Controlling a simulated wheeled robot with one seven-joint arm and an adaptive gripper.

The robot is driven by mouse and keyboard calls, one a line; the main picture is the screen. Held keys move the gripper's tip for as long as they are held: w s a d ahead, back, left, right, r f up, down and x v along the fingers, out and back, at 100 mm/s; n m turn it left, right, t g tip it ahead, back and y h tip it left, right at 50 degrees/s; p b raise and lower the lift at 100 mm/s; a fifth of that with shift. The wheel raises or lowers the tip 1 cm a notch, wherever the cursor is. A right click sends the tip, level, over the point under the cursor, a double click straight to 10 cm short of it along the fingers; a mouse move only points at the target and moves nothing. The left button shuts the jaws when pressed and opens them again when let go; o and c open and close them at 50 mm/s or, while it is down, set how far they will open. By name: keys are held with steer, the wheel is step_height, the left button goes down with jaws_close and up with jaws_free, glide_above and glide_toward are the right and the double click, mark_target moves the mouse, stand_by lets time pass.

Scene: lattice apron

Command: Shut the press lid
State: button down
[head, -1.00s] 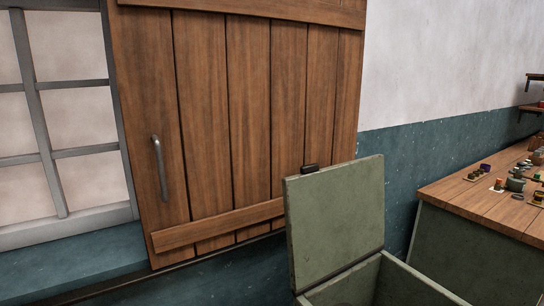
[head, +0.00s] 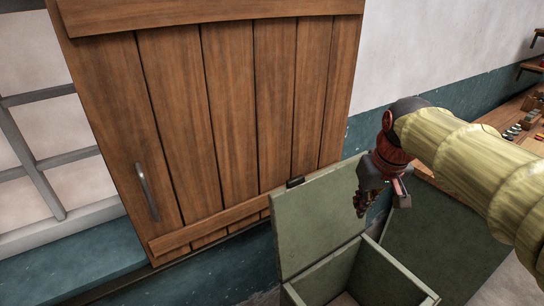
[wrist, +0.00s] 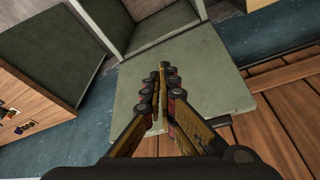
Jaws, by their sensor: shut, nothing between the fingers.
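The press is a grey-green box (head: 385,278) with its lid (head: 315,215) standing open, raised near upright at the back. A small dark handle (head: 295,182) sits on the lid's top edge. My gripper (head: 361,208) is beside the lid's right edge in the head view, partly hidden behind my wrist. In the wrist view my gripper (wrist: 162,75) has its fingers shut and empty in front of the lid (wrist: 205,75). The open box (wrist: 150,25) lies beyond the lid there. Whether the fingers touch the lid cannot be told.
A wooden shutter door (head: 220,110) with a metal handle hangs on the wall behind the lid. A workbench (head: 440,230) with small items stands to the right. A barred window (head: 40,150) is at the left.

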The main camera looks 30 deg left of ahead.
steer(key=w+a+r+n+g+p, duration=0.1)
steer(key=w+a+r+n+p, duration=0.15)
steer(key=a+p, duration=0.85)
steer(key=w+a+r+n+g+p, duration=0.1)
steer(key=w+a+r+n+p, duration=0.3)
steer(key=a, duration=1.3)
step_height(320, 180, down, 11)
steer(key=s+d+m+p, duration=0.1)
steer(key=s+d+p, duration=0.1)
steer(key=p, duration=0.1)
steer(key=shift+s+r, duration=0.2)
steer(key=shift+s, duration=0.2)
steer(key=shift+d+r+m, duration=0.1)
steer(key=shift+m, duration=0.15)
